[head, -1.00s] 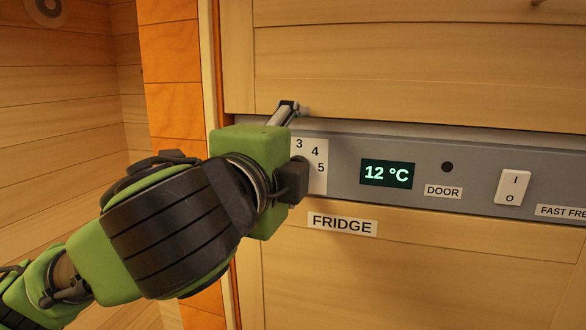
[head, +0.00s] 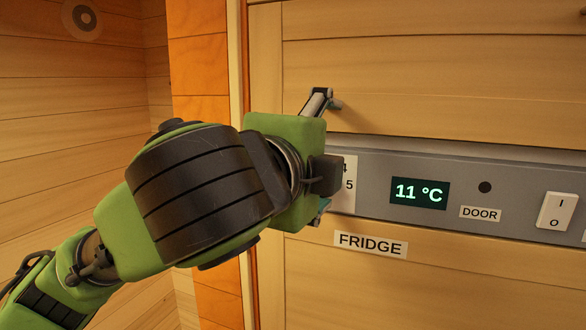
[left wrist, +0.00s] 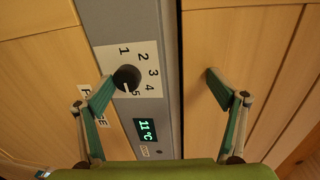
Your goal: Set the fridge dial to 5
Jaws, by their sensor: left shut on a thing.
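The fridge dial (left wrist: 127,76) is a dark round knob on a white plate numbered 1 to 5 in the left wrist view. A small pale mark on its lower edge lies near the 5. In the head view the knob is hidden behind my left gripper (head: 324,152). The fridge display (head: 419,193) reads 11 °C. My right gripper is not in view.
The grey panel (head: 455,168) runs right, with a DOOR label (head: 480,214) below a dark round spot and a white rocker switch (head: 557,211). A FRIDGE label (head: 370,245) is below. Wooden fronts lie above and below; a log wall (head: 75,150) is at left.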

